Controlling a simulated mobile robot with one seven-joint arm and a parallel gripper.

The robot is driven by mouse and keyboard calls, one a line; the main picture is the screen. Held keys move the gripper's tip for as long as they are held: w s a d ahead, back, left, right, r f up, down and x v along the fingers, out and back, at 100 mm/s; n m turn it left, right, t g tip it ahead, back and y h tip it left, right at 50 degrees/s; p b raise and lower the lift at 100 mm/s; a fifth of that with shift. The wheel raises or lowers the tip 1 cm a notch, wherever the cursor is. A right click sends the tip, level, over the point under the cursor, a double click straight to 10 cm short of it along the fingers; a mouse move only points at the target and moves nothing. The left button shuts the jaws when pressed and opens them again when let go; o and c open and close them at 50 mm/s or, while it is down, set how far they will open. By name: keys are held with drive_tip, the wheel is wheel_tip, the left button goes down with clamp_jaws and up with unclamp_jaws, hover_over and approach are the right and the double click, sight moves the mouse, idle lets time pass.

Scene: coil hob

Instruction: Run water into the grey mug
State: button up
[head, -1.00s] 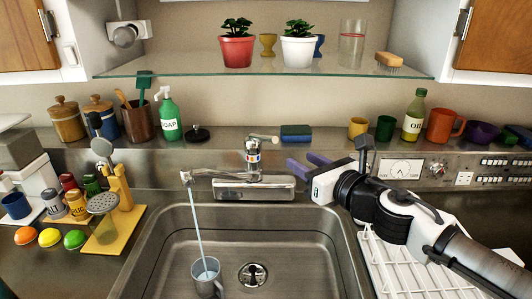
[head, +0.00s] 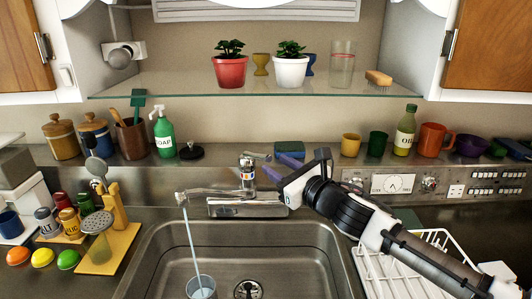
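The grey mug (head: 203,293) stands in the sink under the spout, partly cut off by the bottom edge of the head view. A thin stream of water (head: 191,240) runs from the spout end (head: 181,197) down into it. The water level inside cannot be made out. The tap (head: 247,178) stands behind the sink, with its short lever (head: 261,156) on top pointing right. My gripper (head: 271,165) is open, its two purple fingers apart just right of the tap body, close to the lever. Whether they touch it I cannot tell.
A blue-green sponge (head: 290,148) lies on the ledge behind my fingers. A white dish rack (head: 405,275) is right of the sink (head: 150,262). A soap bottle (head: 163,132) stands left on the ledge. A glass shelf (head: 180,89) with potted plants crosses above.

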sight(266, 159)
drive_tip(key=shift+p+x, duration=0.75)
drive_tip(key=shift+x, duration=1.95)
drive_tip(key=shift+c, duration=0.2)
clamp_jaws()
